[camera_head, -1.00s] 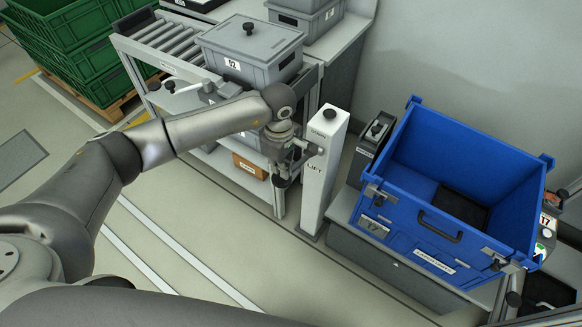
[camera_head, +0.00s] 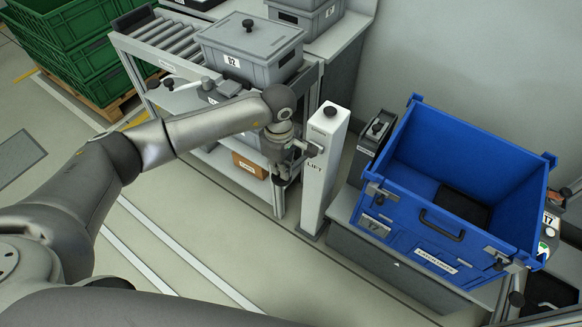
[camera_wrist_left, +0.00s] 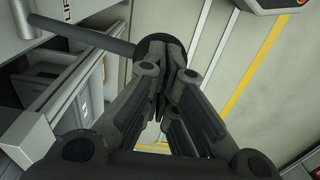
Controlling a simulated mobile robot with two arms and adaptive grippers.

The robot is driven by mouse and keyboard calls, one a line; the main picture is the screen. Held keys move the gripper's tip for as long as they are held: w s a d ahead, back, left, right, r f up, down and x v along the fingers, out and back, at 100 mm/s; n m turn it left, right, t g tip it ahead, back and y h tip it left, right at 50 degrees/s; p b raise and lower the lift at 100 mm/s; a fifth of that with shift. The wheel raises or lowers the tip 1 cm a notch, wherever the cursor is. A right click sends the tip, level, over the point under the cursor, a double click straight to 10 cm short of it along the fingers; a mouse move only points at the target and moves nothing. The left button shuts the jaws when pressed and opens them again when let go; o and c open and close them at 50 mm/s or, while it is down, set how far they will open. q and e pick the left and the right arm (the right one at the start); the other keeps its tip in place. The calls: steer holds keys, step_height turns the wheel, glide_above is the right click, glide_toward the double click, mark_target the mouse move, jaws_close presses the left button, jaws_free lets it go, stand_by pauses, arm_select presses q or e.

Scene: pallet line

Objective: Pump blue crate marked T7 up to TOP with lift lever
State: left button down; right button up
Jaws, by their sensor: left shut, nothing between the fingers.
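The blue crate marked T7 (camera_head: 405,222) sits open and upright on a grey base (camera_head: 385,262) at the right of the head view. A white post lettered LIFT (camera_head: 318,180) stands to its left. In the wrist view the lift lever (camera_wrist_left: 90,43) is a dark rod running from the post to a round dark end at my fingertips. My left gripper (camera_head: 281,178) is beside the post, pointing down; it also shows in the wrist view (camera_wrist_left: 163,95). Its fingers are shut with nothing between them, touching or just over the lever's end; I cannot tell which. My right gripper is out of view.
A roller conveyor (camera_head: 165,45) with a grey lidded crate (camera_head: 252,50) stands behind my left arm. Green crates (camera_head: 70,40) on a pallet are at the far left. A dark box (camera_head: 372,132) stands between post and blue crate. The floor in front is open.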

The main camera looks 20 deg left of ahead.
mark_target(279, 178)
arm_select(q)
steer(key=shift+s+a+f+b, duration=0.15)
steer(key=shift+f+b, duration=0.25)
steer(key=shift+f, duration=0.2)
steer(key=shift+s+f+b, duration=0.15)
steer(key=shift+f+b, duration=0.25)
steer(key=shift+f, duration=0.2)
steer(key=shift+s+f+b, duration=0.2)
steer(key=shift+f+b, duration=0.45)
steer(key=shift+f, duration=0.2)
steer(key=shift+s+a+f+b, duration=0.1)
steer(key=shift+s+f+b, duration=0.1)
steer(key=shift+f+b, duration=0.65)
steer(key=shift+s+f+b, duration=0.1)
steer(key=shift+f+b, duration=0.75)
